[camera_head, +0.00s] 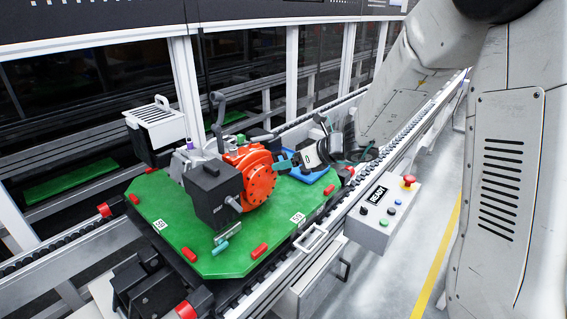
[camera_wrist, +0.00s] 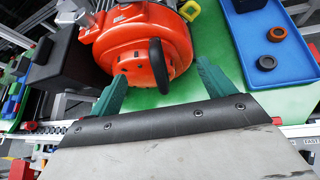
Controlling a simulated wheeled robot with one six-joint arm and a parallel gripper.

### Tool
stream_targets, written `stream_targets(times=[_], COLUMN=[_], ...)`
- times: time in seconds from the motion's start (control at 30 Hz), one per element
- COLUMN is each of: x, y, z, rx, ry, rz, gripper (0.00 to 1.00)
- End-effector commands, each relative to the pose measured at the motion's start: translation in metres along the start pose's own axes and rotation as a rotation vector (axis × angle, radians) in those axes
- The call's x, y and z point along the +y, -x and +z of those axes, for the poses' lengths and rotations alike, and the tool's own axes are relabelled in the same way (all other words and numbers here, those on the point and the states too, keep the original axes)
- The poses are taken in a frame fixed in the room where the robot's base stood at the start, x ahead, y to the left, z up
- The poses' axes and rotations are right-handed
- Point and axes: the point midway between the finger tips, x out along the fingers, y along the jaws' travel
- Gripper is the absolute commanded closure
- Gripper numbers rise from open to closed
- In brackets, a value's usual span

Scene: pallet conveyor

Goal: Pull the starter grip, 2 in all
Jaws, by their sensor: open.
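The starter grip (camera_wrist: 158,66) is a black upright bar at the front of the round orange starter housing (camera_wrist: 130,40) in the wrist view. The housing also shows in the head view (camera_head: 256,180), on an engine on the green pallet. My gripper (camera_wrist: 162,71) is open, with one teal finger on each side of the grip and a visible space to each. I cannot tell whether the fingertips reach as deep as the grip. In the head view my gripper (camera_head: 284,163) is right of the housing, and the grip is not clearly visible.
The green pallet (camera_head: 180,227) rests on the conveyor, with red blocks along its edges. A blue tray (camera_wrist: 243,30) with two rings lies right of the housing. A control box (camera_head: 383,212) reading READY, with a red button, is beside the rail. A dark box (camera_head: 212,190) adjoins the engine.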

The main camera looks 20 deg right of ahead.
Motion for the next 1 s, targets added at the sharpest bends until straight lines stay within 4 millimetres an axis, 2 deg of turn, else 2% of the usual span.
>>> stream_targets(times=[0.7, 1.0], x=[-0.001, 0.000], y=[0.072, 0.088], z=[0.000, -0.001], rx=[-0.001, 0.000], ry=[0.000, -0.001], rz=[-0.003, -0.001], gripper=[0.18, 0.18])
